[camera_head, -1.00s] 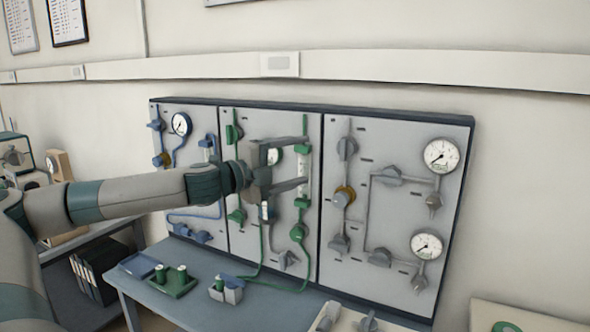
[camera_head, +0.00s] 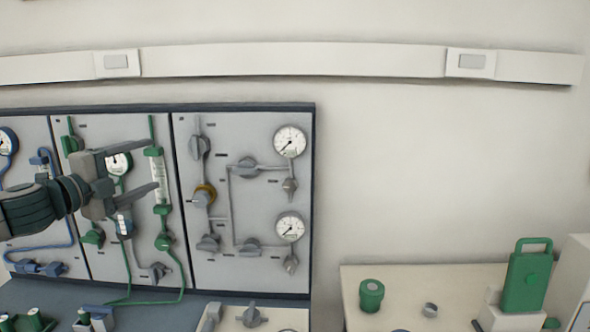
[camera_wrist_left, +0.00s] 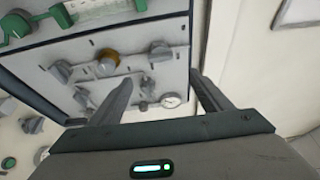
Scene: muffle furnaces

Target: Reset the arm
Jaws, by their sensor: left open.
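My left arm comes in from the left in the head view. My left gripper (camera_head: 155,168) is open and empty, in front of the middle green-piped section of the gas panel (camera_head: 262,270). Its fingers point right and sit apart. In the left wrist view, the two open fingers (camera_wrist_left: 160,95) show with the grey-piped panel section beyond them and nothing between them. My right gripper is not in view.
Gauges (camera_head: 290,141) and grey valves (camera_head: 246,167) stick out from the panel. A blue-grey bench (camera_head: 160,315) lies below it. A pale table (camera_head: 395,280) at right holds a green jar (camera_head: 371,295) and a green handled device (camera_head: 525,278). Bare wall is right of the panel.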

